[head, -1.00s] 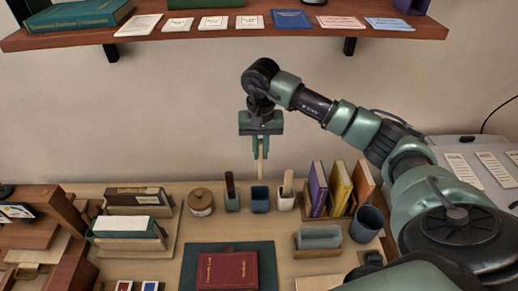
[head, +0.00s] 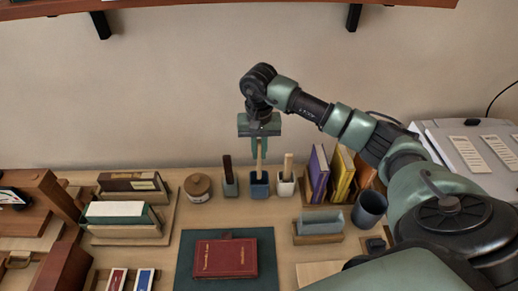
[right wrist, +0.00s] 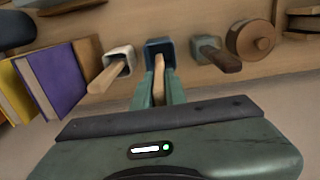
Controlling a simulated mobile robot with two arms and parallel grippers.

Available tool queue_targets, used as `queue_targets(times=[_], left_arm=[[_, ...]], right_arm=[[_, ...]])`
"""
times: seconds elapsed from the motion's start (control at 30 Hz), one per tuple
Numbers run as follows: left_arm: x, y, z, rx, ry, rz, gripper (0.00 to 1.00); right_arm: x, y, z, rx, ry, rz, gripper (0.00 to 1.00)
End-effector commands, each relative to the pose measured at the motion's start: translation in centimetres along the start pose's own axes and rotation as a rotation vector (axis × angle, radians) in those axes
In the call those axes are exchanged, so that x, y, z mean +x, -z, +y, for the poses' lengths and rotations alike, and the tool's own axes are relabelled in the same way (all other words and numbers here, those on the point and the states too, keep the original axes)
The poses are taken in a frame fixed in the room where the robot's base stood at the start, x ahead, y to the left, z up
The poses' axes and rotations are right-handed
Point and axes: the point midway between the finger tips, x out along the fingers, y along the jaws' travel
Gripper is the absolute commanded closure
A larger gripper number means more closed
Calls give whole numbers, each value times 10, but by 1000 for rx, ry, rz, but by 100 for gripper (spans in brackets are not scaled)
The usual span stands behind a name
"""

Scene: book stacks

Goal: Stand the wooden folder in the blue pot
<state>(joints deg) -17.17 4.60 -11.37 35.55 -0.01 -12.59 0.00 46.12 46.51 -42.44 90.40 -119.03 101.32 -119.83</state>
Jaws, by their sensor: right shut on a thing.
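My right gripper (head: 259,148) is above the desk, pointing down, shut on the wooden folder (head: 259,162), a thin pale stick held upright. The blue pot (head: 260,188) stands directly below. The folder's lower end is at the pot's mouth and appears to be inside it; how deep is hidden. In the right wrist view, the folder (right wrist: 159,76) runs from between the fingers to the opening of the blue pot (right wrist: 158,46). My left gripper is not in view.
A grey-green pot (head: 231,187) with a dark stick stands left of the blue pot, and a white pot (head: 286,187) with a pale stick stands close on its right. A round lidded jar (head: 198,187) is further left. Upright books (head: 319,174) are at the right.

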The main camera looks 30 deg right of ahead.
Motion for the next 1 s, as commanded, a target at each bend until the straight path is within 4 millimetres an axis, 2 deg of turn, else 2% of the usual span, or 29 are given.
queue_targets(times=[0.03,0.5,0.93,0.97,1.0], left_arm=[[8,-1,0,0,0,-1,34],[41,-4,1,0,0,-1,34],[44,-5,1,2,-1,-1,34],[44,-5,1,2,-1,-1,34],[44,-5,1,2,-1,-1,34]], right_arm=[[8,0,0,1,0,1,100],[43,0,0,1,1,1,100],[46,0,0,1,1,1,100],[46,0,0,1,1,0,79],[46,0,0,1,1,0,68]])
